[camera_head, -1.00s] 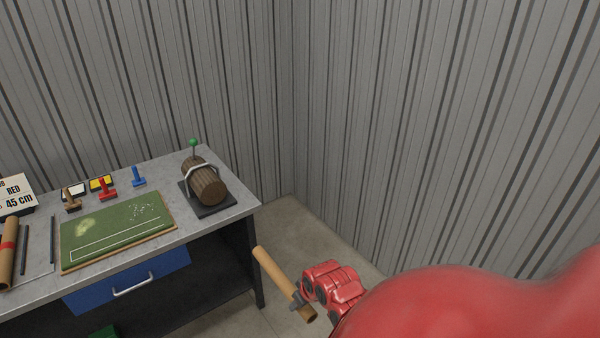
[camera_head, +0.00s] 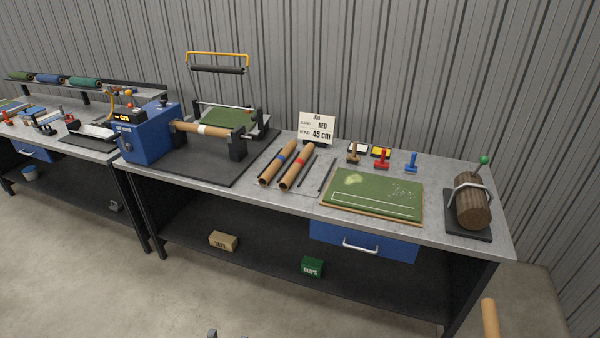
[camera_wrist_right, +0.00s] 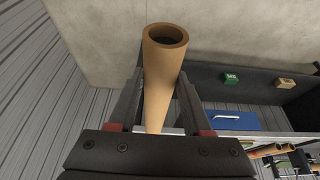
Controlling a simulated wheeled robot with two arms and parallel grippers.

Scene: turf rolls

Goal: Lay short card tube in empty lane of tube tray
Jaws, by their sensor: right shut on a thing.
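The short card tube (camera_wrist_right: 160,75) is plain brown and hollow. In the right wrist view my right gripper (camera_wrist_right: 158,115) is shut on it, with its open end pointing away. In the head view only one end of this tube (camera_head: 490,318) shows at the lower right, in front of the bench; the right gripper is out of that view. The tube tray (camera_head: 327,175) lies on the bench, with dark dividers. Longer tubes with a blue band (camera_head: 277,162) and a red band (camera_head: 298,166) lie in it; the lane to their right looks empty. A small grey tip, perhaps my left gripper (camera_head: 212,333), shows at the bottom edge.
A green turf board (camera_head: 375,196) lies right of the tray, with stamps (camera_head: 382,160) behind it. A log-like roll on a stand (camera_head: 473,205) is at the bench's right end. A blue machine (camera_head: 150,130) stands left. A sign (camera_head: 316,127) stands behind the tray.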

